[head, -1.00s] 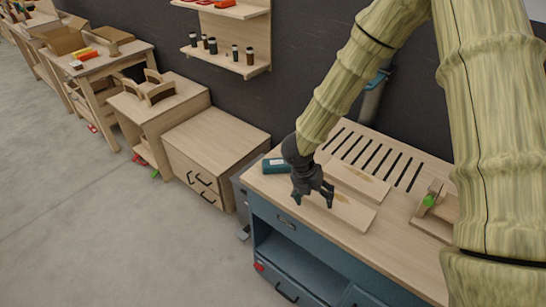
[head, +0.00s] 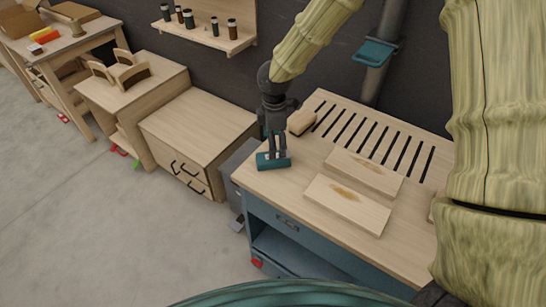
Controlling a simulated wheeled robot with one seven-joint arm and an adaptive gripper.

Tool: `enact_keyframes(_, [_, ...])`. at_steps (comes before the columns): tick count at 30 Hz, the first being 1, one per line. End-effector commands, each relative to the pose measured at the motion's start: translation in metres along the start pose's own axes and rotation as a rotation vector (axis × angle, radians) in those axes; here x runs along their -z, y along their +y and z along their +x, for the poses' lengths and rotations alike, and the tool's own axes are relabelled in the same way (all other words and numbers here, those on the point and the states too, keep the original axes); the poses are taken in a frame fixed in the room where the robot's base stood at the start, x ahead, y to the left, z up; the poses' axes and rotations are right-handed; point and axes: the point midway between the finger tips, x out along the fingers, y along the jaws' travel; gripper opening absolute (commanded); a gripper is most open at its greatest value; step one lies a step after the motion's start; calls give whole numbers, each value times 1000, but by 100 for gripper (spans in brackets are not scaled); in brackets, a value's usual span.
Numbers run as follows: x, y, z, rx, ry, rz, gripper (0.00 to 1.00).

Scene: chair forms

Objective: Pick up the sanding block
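A small teal block (head: 265,163), which appears to be the sanding block, lies on the left front part of the workbench top (head: 322,158). My gripper (head: 275,153) points down right at it, with its dark fingers overlapping the block's upper edge in the head view. The fingers hide part of the block. I cannot tell whether they are closed on it or only beside it. The block looks level and at the bench surface.
Two flat wooden boards (head: 347,205) (head: 365,172) lie right of the block. A wooden drawer cabinet (head: 195,130) stands left of the bench. A wall shelf (head: 210,38) holds small bottles.

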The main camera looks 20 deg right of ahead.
Motion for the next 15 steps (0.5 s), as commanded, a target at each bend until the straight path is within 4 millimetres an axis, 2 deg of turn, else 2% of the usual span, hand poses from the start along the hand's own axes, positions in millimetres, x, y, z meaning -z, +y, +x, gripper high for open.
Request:
enact_keyframes(11, [2, -1, 18, 2, -2, -3, 77])
enact_keyframes(15, [4, -2, 30, 3, -2, -3, 77])
